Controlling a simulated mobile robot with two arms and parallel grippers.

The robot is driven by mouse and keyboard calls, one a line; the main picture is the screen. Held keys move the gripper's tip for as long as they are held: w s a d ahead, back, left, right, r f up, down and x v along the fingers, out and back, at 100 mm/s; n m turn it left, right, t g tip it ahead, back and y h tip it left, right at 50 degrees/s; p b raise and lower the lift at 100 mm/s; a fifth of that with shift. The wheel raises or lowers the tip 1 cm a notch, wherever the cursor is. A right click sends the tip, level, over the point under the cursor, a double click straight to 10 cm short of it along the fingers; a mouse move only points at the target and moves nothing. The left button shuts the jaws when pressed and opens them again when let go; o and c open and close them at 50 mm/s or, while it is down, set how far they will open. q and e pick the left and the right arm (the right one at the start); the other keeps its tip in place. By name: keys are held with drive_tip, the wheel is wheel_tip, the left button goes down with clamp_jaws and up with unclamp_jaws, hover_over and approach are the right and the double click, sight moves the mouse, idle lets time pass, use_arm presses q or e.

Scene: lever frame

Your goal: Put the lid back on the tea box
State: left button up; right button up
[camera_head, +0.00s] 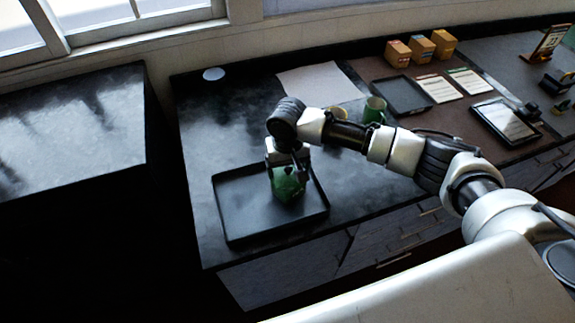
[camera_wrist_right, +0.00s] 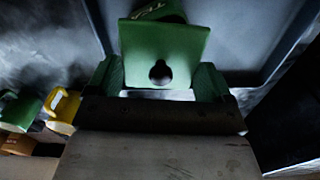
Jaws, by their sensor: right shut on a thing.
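The green tea box (camera_head: 288,188) stands in the black tray (camera_head: 226,222), directly under my right gripper (camera_head: 286,163). In the right wrist view, a flat green lid (camera_wrist_right: 140,40) with a dark round knob (camera_wrist_right: 160,72) fills the space in front of my right gripper (camera_wrist_right: 158,88). My right gripper is shut on the lid. A green piece with pale lettering (camera_wrist_right: 155,10), likely the box, shows partly behind the lid. I cannot tell whether the lid touches the box. My left gripper is not in view.
A green mug (camera_head: 375,110) and a yellow mug (camera_wrist_right: 62,108) stand beyond my right arm. Small boxes (camera_head: 420,48), a second tray (camera_head: 402,96), cards and a tablet (camera_head: 505,123) are at the right. The dark counter (camera_head: 215,130) left of the arm is mostly clear.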

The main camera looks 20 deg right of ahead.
drive_tip(key=shift+f+p, duration=0.1)
drive_tip(key=shift+p, duration=0.9)
idle(0.8)
drive_tip(key=o, duration=0.8)
drive_tip(key=shift+r+p, duration=2.45)
drive_tip(key=shift+p, duration=0.45)
drive_tip(key=shift+r, duration=1)
clamp_jaws()
